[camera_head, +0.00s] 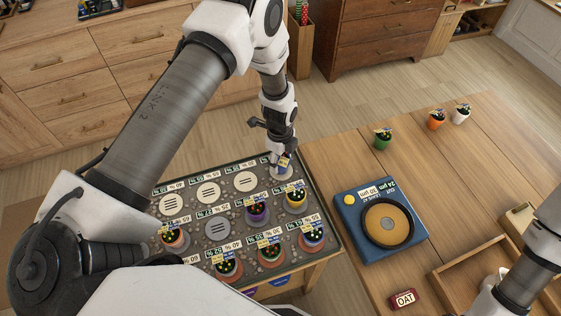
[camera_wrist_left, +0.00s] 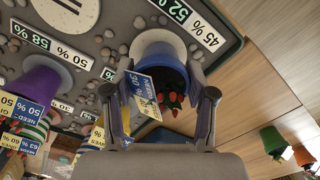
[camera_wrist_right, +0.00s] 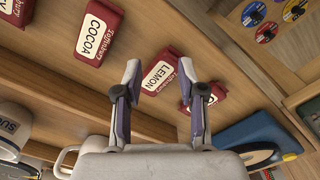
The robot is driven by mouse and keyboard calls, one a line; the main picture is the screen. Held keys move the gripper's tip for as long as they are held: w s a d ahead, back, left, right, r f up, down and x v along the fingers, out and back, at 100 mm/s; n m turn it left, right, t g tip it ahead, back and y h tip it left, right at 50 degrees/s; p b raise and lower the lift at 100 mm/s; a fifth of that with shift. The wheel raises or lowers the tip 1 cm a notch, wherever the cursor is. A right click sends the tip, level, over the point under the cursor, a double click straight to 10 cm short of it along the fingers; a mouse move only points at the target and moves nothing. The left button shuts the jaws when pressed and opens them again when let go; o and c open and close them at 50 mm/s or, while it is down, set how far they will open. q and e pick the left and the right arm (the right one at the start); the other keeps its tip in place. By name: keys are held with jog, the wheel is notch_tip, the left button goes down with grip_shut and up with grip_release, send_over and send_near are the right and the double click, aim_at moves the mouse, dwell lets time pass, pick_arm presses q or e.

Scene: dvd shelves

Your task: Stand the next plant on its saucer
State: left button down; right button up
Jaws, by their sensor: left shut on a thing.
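My left gripper (camera_head: 284,158) is shut on a blue pot (camera_wrist_left: 158,46) with a dark, red-tipped plant and a tag. The pot is upright at the back right corner of the pebbled tray (camera_head: 326,231), over a pale saucer (camera_head: 281,176); I cannot tell whether its base touches. Bare pale saucers (camera_head: 246,181) (camera_head: 208,193) (camera_head: 171,204) and a grey one (camera_head: 218,230) show on the tray. Other pots, such as the purple one (camera_head: 257,216), stand among them. Green (camera_head: 382,142), orange (camera_head: 436,124) and white (camera_head: 460,118) pots stand on the table. My right gripper (camera_wrist_right: 160,75) is open and empty.
A blue device with a round dial (camera_head: 388,222) lies right of the tray. A red OAT box (camera_head: 403,299) and a wooden tray (camera_head: 455,277) are near the front right. The table between the device and the loose pots is clear.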

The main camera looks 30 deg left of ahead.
aim_at(281, 159)
pick_arm(q)
jog(key=shift+s+d+r, duration=0.1)
jog(key=shift+r, duration=0.1)
pick_arm(e)
jog(key=shift+s+d+r, duration=0.1)
pick_arm(q)
jog(key=shift+s, duration=0.1)
pick_arm(e)
jog(key=shift+s, duration=0.1)
pick_arm(q)
jog(key=shift+f, duration=0.2)
pick_arm(e)
jog(key=shift+f, duration=0.25)
pick_arm(q)
jog(key=shift+c, duration=1.8)
grip_release()
jog(key=shift+f, duration=0.15)
jog(key=shift+r, duration=0.4)
pick_arm(e)
jog(key=shift+r, duration=0.3)
pick_arm(q)
notch_tip(281, 159, up, 12)
jog(key=p, duration=0.7)
jog(key=shift+p, duration=0.4)
pick_arm(e)
notch_tip(281, 159, up, 8)
jog(key=shift+f, duration=0.15)
